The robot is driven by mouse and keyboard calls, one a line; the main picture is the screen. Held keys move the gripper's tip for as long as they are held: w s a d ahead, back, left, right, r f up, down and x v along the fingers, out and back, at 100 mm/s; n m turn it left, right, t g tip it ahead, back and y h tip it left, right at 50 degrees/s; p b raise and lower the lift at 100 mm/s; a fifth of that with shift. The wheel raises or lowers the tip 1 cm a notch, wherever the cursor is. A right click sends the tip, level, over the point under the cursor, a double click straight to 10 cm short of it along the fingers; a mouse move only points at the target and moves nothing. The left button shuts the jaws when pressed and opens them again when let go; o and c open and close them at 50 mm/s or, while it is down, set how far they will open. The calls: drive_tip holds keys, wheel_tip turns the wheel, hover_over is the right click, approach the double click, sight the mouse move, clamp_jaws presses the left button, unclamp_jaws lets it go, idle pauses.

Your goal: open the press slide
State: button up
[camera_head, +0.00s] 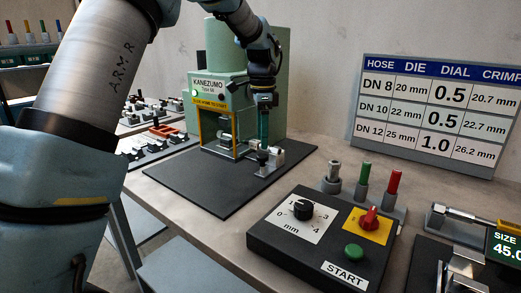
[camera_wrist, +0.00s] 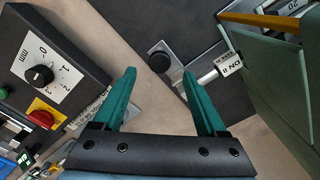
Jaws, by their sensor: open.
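The green press (camera_head: 242,88) labelled KANEZUMO stands on a dark mat, with a yellow-edged opening at its front. A metal slide piece (camera_head: 274,156) with a black knob (camera_head: 262,158) sits in front of the opening. The wrist view shows the knob (camera_wrist: 159,62) on its grey plate, beside a silver rod and a white DN tag (camera_wrist: 231,65). My gripper (camera_head: 264,136) points down above the slide. In the wrist view my gripper (camera_wrist: 157,76) has its teal fingers apart and empty, with the knob just beyond the tips, roughly midway between them. Contact is not visible.
A control box (camera_head: 325,240) with a dial, red knob and green START button stands at the front right. Behind it are coloured pins (camera_head: 365,180) in a holder. A gauge (camera_head: 470,240) is at the far right. Fittings trays (camera_head: 155,145) stand left of the press.

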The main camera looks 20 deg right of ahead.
sight(262, 155)
drive_tip(key=shift+f+p, duration=0.4)
drive_tip(key=shift+f, duration=2.25)
clamp_jaws()
